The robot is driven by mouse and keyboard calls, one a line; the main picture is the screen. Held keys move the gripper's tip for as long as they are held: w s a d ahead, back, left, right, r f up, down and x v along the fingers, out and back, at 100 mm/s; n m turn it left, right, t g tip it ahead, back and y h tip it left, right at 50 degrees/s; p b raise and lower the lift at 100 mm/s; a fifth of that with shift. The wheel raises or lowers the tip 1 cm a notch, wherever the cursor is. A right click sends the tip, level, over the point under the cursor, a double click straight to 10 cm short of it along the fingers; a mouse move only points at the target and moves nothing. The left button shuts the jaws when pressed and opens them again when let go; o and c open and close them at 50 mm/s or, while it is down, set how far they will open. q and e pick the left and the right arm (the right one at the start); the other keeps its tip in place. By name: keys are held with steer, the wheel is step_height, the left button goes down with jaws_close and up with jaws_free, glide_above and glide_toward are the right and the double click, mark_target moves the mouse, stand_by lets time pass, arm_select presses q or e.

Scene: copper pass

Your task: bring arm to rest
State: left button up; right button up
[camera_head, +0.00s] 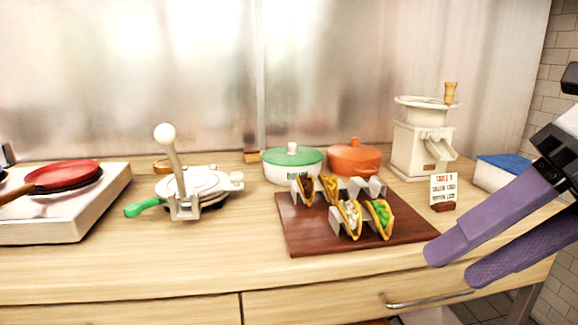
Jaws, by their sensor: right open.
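My right gripper (449,264) comes in from the right edge with two long purple fingers. It is open and empty, in front of the counter's right part, and its fingertips point left and down near the counter's front edge. My left gripper is not in view. The wooden counter (200,262) spans the picture. A dark wooden board (306,246) stands left of the right gripper. It bears metal taco holders (366,187) with several filled tacos (380,217). A gap shows between the fingertips and the board.
A small sign (443,188) and a white grinder (423,140) stand behind the right gripper. A blue-lidded box (503,168) is near it. Green (292,162) and orange (354,157) pots, a press (190,188) and a red pan (66,174) stand left. A drawer handle (430,299) juts out below.

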steer(key=w+d+f+m+t+y+p, duration=0.1)
steer(key=w+d+f+m+t+y, duration=0.2)
steer(key=w+m+t, duration=0.3)
steer(key=w+d+f+m+t+y+p, duration=0.2)
steer(key=w+d+f+m+t+y, duration=0.15)
steer(key=w+m, duration=0.3)
steer(key=d+f+m+t+h+p, duration=0.1)
steer(key=d+f+m+t+h, duration=0.1)
steer(key=f+m+h, duration=0.5)
steer(key=d+f+m+t+h, duration=0.1)
steer(key=d+f+m+t, duration=0.1)
steer(key=f+m, duration=0.6)
steer(key=s+a+f+m+g+h+p, duration=0.15)
steer(key=s+f, duration=0.25)
steer(key=f, duration=0.5)
steer(key=s+a+f+m+g+h, duration=0.2)
steer(key=s+a+f+m+g, duration=0.15)
steer(key=f, duration=0.55)
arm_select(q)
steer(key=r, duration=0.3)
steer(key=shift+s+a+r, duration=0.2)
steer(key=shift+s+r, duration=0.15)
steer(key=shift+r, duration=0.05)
arm_select(e)
steer(key=s+a+f+m+g, duration=0.1)
steer(key=s+a+f+g, duration=0.2)
steer(key=s+a+f, duration=0.5)
steer(key=shift+s+a+f, duration=0.25)
steer(key=shift+s+a, duration=0.95)
steer(key=shift+m+g, duration=0.25)
